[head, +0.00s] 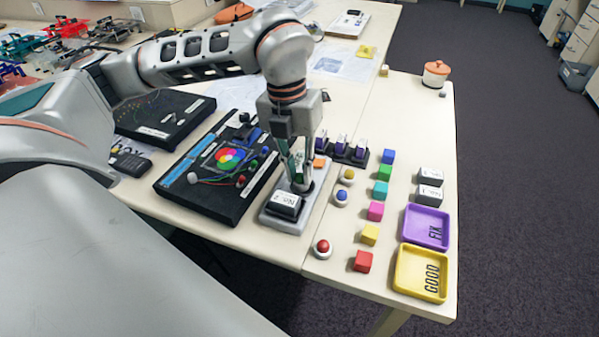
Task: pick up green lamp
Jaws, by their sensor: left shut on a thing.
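My left gripper (300,185) points straight down over a light grey base (272,222) at the middle of the table. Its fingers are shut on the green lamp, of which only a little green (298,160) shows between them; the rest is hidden. I cannot tell whether the lamp still touches the base. My right gripper is not in view.
A block labelled No.2 (286,205) sits at the near end of the base. Red (322,246), blue (341,195) and yellow (347,174) lamps stand to the right, beside several coloured cubes. A black board (205,205) lies left. Purple (445,232) and yellow (421,286) trays are right.

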